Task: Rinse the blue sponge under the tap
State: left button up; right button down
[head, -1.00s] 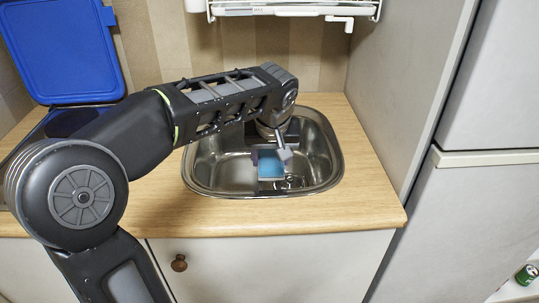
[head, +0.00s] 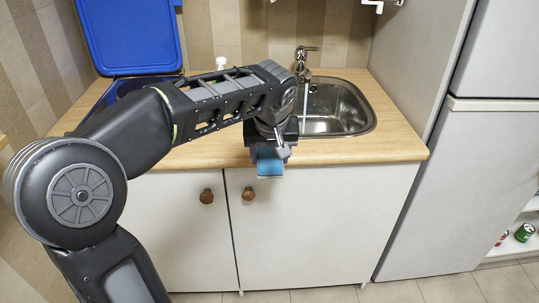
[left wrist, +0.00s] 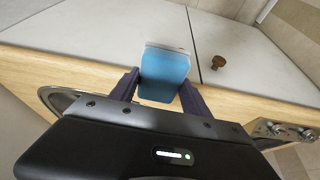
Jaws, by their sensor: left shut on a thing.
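The blue sponge (head: 271,166) is held by my left gripper (head: 270,153), in front of the worktop's front edge and left of the sink. In the left wrist view the sponge (left wrist: 165,76) sits between the two dark fingers (left wrist: 160,92), with a pale layer along its far edge. The steel sink (head: 345,127) is right of and behind the gripper. The tap (head: 303,55) stands at the sink's back left. A thin pale streak below it looks like running water; my arm partly hides it. My right gripper is not in view.
The wooden worktop (head: 385,147) has bare room in front of the sink. A blue hob lid (head: 130,38) stands raised at the back left. White cupboard doors (head: 320,220) with round wooden knobs are below. A tall grey unit (head: 450,190) stands on the right.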

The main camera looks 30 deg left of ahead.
pick_arm(q)
jog(key=w+d+f+m+t+h, duration=0.1)
jog(key=d+f+m, duration=0.6)
jog(key=d+f, duration=0.8)
jog(key=shift+w+d+f+h, duration=0.35)
jog(key=shift+w+h, duration=0.45)
jog(key=shift+w, duration=0.2)
